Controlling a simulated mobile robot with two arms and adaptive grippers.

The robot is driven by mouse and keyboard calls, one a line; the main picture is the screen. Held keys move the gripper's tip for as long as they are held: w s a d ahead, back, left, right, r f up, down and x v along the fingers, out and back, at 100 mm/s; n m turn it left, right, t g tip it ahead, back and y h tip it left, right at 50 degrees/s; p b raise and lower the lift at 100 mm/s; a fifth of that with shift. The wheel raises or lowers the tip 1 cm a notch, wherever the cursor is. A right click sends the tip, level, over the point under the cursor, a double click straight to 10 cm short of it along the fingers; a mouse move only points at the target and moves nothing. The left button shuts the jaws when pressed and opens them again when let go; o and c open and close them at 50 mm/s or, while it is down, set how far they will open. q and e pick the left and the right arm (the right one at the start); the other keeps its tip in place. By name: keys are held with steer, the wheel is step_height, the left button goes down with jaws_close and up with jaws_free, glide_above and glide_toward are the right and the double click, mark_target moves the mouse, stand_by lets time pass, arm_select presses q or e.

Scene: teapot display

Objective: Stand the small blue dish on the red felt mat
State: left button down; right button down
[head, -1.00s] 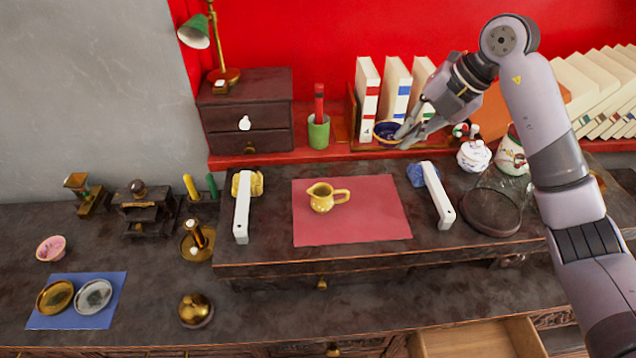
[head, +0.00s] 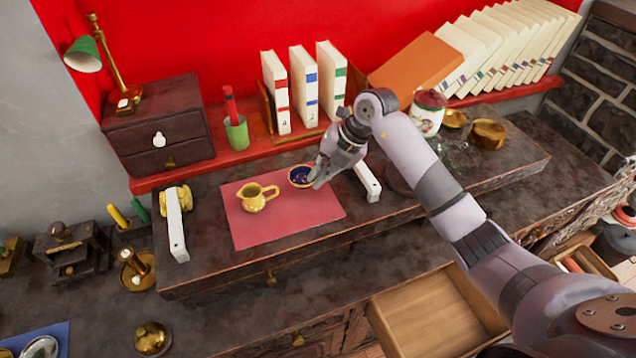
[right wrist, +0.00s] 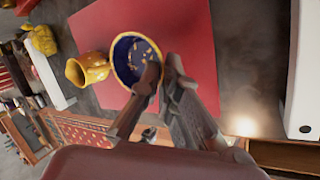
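The small blue dish (head: 300,176), dark blue inside with gold marks and a tan rim, is at the far right part of the red felt mat (head: 285,222). My right gripper (head: 315,180) is shut on its rim, with one finger inside the dish and one outside. The right wrist view shows the dish (right wrist: 128,50) at the fingertips (right wrist: 162,70), with the mat (right wrist: 188,40) behind it. I cannot tell whether the dish touches the mat. My left gripper is not in view.
A yellow jug (head: 257,197) stands on the mat just left of the dish. White bars stand at left (head: 176,225) and right (head: 368,182) of the mat. Books (head: 303,88) stand behind. The front of the mat is clear. An open drawer (head: 435,312) juts out below.

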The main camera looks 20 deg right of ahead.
mark_target(311, 194)
steer(key=shift+f, duration=1.8)
steer(key=shift+f, duration=0.15)
steer(key=c, duration=2.1)
jaws_free()
steer(key=shift+r, duration=0.2)
steer(key=b+v, duration=0.1)
steer(key=v, duration=1.1)
steer(key=shift+a, duration=0.1)
